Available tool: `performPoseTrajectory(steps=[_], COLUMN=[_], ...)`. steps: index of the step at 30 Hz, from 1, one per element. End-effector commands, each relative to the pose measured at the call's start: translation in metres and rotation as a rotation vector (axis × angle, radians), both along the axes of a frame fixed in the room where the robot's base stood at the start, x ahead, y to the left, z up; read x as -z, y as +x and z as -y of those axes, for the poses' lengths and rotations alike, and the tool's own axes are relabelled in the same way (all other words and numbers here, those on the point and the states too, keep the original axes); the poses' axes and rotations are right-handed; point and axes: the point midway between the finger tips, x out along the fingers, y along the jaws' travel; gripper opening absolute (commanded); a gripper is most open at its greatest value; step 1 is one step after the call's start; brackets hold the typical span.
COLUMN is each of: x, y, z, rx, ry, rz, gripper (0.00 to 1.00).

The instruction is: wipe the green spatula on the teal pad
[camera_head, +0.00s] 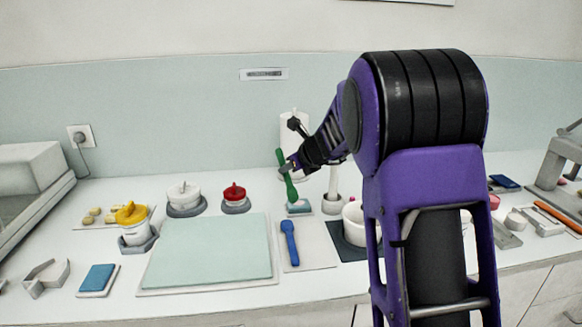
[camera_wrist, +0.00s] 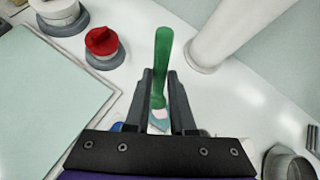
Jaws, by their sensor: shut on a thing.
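My gripper (camera_head: 289,167) is shut on the green spatula (camera_head: 284,168), holding it by its long handle, tilted slightly from vertical. The spatula also shows between the fingers in the wrist view (camera_wrist: 163,65). In the wrist view, a pale teal patch (camera_wrist: 160,123) shows low between the fingers. I cannot tell whether the spatula touches the pad.
A large pale mat (camera_head: 210,250) lies left. A blue spatula (camera_head: 290,243) rests on a board in front. A red-lidded pot (camera_head: 234,193) stands left, a white cylinder (camera_head: 293,133) behind, a white cup (camera_head: 353,222) right. A blue-teal block (camera_head: 98,278) lies far left.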

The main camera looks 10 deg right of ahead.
Motion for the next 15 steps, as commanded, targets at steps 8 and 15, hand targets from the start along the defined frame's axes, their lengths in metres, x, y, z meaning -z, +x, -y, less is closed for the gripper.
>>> performPoseTrajectory(steps=[8,15], x=[0.001,0.001], y=[0.0,0.0], z=[0.018,0.022], rx=[0.003,0.001], ry=[-0.002,-0.003], rz=[-0.002,-0.001], gripper=[0.0,0.0])
